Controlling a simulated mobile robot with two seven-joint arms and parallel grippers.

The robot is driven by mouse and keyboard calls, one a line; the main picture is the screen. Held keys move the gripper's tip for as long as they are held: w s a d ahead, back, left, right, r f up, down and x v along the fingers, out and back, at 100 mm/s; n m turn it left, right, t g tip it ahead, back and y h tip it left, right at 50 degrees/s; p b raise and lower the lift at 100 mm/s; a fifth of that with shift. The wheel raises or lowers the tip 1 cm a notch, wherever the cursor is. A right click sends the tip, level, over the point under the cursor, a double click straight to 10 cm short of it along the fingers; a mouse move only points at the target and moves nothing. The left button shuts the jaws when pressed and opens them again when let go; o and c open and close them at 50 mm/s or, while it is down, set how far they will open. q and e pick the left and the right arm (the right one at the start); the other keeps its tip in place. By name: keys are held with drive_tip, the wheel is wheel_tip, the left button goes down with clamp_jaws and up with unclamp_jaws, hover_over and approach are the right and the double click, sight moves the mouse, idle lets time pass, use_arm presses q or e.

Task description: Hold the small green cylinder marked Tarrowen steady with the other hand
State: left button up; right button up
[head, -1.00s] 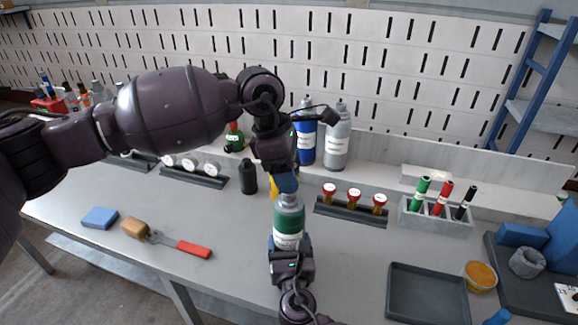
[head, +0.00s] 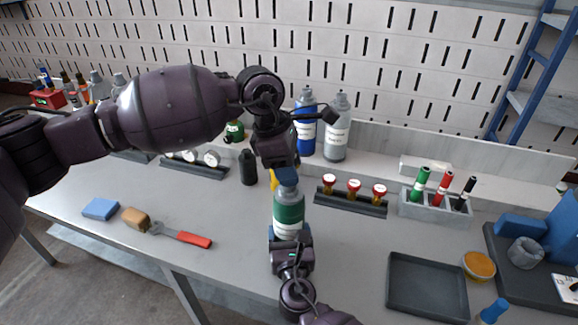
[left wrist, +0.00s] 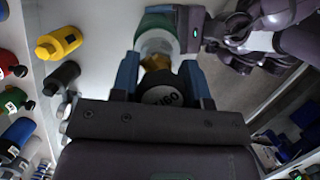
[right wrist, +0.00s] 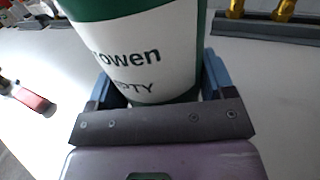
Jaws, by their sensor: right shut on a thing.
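The small green cylinder (head: 289,209) stands upright at the middle of the table's near part. Its white label shows "rowen" and "PTY" in the right wrist view (right wrist: 147,55). My right gripper (head: 289,240) is shut around its lower body from the near side. My left gripper (head: 286,178) points down right over the cylinder's top. In the left wrist view, a round black cap (left wrist: 162,95) with partly readable white lettering and a gold part below sits between my left fingers. Whether these fingers press on it or stand slightly apart is unclear.
A rack of red-topped brass pieces (head: 352,201) stands right of the cylinder, with a grey tray (head: 428,286) nearer. A black cylinder (head: 248,168) stands behind left. Blue (head: 306,127) and grey (head: 337,128) bottles stand at the back. A red-handled tool (head: 190,239) lies left.

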use_arm(q)
drive_tip(key=c, duration=0.6)
drive_tip(key=n, duration=0.2)
drive_tip(key=n+t, duration=0.1)
drive_tip(key=n, duration=0.2)
drive_tip(key=shift+n+t, duration=0.3)
drive_tip(key=shift+n, duration=0.3)
drive_tip(key=n+t+y, duration=0.1)
drive_tip(key=n, duration=0.4)
drive_tip(key=shift+n+t, duration=0.3)
drive_tip(key=shift+n, duration=0.2)
drive_tip(key=n+y, duration=0.1)
drive_tip(key=n, duration=0.1)
drive_tip(key=n+y, duration=0.1)
drive_tip(key=n, duration=0.2)
drive_tip(key=shift+n+t, duration=0.3)
